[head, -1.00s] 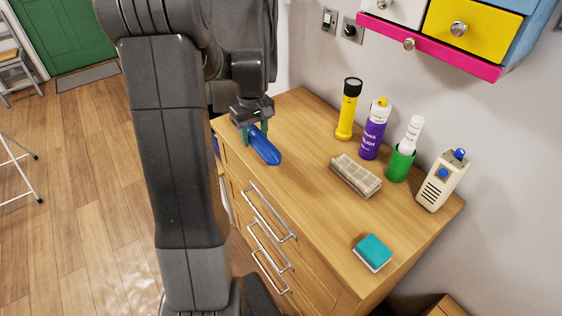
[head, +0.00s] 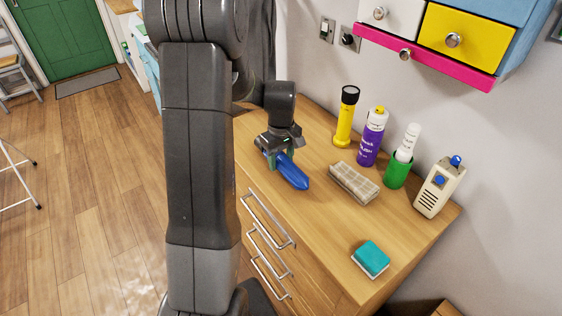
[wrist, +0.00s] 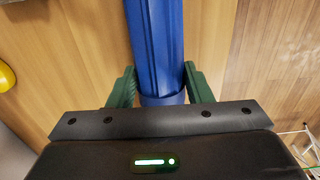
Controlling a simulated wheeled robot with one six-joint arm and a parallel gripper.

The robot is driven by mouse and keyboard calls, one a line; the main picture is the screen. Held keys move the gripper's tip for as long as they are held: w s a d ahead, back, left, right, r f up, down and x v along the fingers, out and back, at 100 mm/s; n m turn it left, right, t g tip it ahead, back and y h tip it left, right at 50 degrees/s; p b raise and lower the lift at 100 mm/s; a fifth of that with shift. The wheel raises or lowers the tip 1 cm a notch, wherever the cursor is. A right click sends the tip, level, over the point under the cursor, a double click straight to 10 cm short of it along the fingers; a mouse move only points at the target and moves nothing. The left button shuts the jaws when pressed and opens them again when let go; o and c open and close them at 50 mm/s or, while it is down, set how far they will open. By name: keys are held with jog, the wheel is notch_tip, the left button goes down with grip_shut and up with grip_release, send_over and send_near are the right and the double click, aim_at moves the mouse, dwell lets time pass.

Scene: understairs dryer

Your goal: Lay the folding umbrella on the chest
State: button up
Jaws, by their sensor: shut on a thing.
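The blue folding umbrella (head: 292,174) is over the wooden top of the chest (head: 315,207), near its front edge. My gripper (head: 274,160) is shut on one end of the umbrella, and the free end points toward the lower right. In the wrist view the green fingers of my gripper (wrist: 161,88) sit on both sides of the blue umbrella (wrist: 155,45). I cannot tell whether the umbrella touches the top or hangs just above it.
On the chest stand a yellow flashlight (head: 345,118), a purple can (head: 372,140), a green cup with a white bottle (head: 398,172) and a cream handset (head: 437,188). A folded beige cloth (head: 354,183) and a teal sponge (head: 371,257) lie there. Small wall drawers (head: 470,38) hang above.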

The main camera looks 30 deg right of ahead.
aim_at(281, 156)
jog(key=shift+f, duration=0.7)
jog(key=shift+f, duration=0.25)
jog(key=o, duration=1.2)
jog(key=shift+r, duration=0.1)
notch_tip(281, 156, up, 12)
jog(key=shift+r+b, duration=0.15)
jog(key=shift+b, duration=0.3)
